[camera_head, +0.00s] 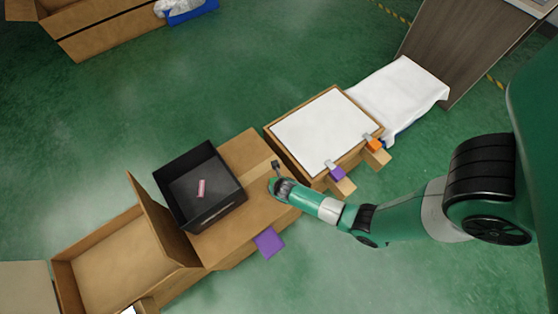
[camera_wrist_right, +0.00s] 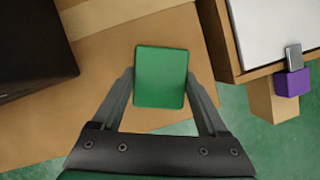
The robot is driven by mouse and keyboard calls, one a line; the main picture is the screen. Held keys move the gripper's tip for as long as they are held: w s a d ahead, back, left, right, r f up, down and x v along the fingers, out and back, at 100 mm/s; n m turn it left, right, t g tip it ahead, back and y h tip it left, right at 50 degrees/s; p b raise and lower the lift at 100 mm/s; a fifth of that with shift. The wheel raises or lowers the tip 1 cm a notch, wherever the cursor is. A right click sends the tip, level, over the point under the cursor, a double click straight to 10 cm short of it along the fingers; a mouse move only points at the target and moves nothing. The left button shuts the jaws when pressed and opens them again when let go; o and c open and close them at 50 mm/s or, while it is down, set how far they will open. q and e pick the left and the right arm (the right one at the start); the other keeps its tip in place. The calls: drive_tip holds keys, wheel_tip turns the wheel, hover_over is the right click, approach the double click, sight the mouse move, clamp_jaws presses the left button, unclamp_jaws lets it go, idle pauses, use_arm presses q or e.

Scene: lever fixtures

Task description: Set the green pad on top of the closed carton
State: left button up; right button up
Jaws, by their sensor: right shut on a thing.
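The green pad (camera_wrist_right: 160,76) is held between the two fingers of my right gripper (camera_wrist_right: 161,84) in the right wrist view. The gripper is over the brown top of the closed carton (camera_wrist_right: 115,50); I cannot tell whether the pad touches it. In the head view the carton (camera_head: 248,153) lies in the middle, with my right gripper (camera_head: 277,170) over its right part. The pad is too small or hidden to make out there. My left gripper is not in view.
A black bin (camera_head: 171,174) with a small pink item (camera_head: 201,188) stands on the carton's left part. A white-topped wooden box (camera_head: 318,132) with purple (camera_head: 337,174) and orange (camera_head: 374,146) clips stands to the right. A purple flat piece (camera_head: 269,242) lies by the carton's front edge. An open carton (camera_head: 75,268) is at lower left.

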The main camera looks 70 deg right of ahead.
wheel_tip(320, 180, down, 3)
drive_tip(key=shift+f+b, duration=0.15)
drive_tip(key=shift+b, duration=0.65)
drive_tip(key=o, duration=1.3)
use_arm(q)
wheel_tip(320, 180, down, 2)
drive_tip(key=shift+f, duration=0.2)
use_arm(e)
drive_tip(key=shift+o, duration=0.2)
use_arm(q)
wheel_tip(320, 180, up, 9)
drive_tip(key=p, duration=0.9)
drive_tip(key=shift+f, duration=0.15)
use_arm(e)
drive_tip(key=v, duration=1.2)
